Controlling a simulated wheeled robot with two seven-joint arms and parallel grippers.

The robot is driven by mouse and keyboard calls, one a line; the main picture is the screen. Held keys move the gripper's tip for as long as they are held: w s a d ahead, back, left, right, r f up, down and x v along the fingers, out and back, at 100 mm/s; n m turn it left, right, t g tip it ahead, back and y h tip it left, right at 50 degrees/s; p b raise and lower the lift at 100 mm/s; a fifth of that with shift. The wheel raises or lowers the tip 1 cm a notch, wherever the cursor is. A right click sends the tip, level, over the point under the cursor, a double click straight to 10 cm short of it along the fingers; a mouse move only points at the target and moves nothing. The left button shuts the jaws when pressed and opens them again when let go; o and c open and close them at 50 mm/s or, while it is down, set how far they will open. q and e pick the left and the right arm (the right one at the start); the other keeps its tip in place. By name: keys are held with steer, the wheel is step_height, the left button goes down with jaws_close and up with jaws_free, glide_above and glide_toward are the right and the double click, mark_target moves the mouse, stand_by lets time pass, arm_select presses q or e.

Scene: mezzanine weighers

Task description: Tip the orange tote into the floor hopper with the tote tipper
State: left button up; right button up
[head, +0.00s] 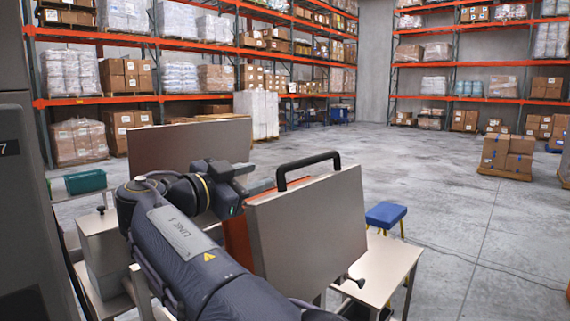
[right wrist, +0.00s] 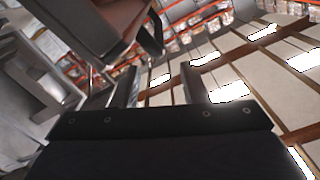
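The tote tipper (head: 315,228) stands in front of me, with grey metal side plates and a black handle (head: 308,163) on top of the nearer right plate. Part of the orange tote (head: 238,242) shows between the plates; my arm and the near plate hide most of it. My right gripper (head: 240,180) is above the tote, left of the handle and apart from it. In the right wrist view its two fingers (right wrist: 160,88) stand apart with nothing between them. My left gripper is not in view. I cannot make out the floor hopper.
A green bin (head: 85,181) sits at the left. A blue-topped stool (head: 386,214) stands behind the tipper at the right. A pallet of boxes (head: 507,155) is farther right. Tall orange racks line the back. The floor at the right is mostly clear.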

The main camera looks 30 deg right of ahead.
mark_target(293, 162)
steer(key=p+x, duration=0.1)
steer(key=x, duration=0.4)
steer(key=p+x, duration=0.2)
steer(key=x, duration=0.3)
steer(key=shift+s+d+r, duration=0.1)
steer(key=shift+s+d, duration=0.05)
steer(key=shift+d, duration=0.15)
steer(key=shift+w+d+p, duration=0.25)
steer(key=shift+d+p, duration=0.15)
steer(key=shift+d, duration=0.15)
steer(key=shift+s, duration=0.1)
jaws_close()
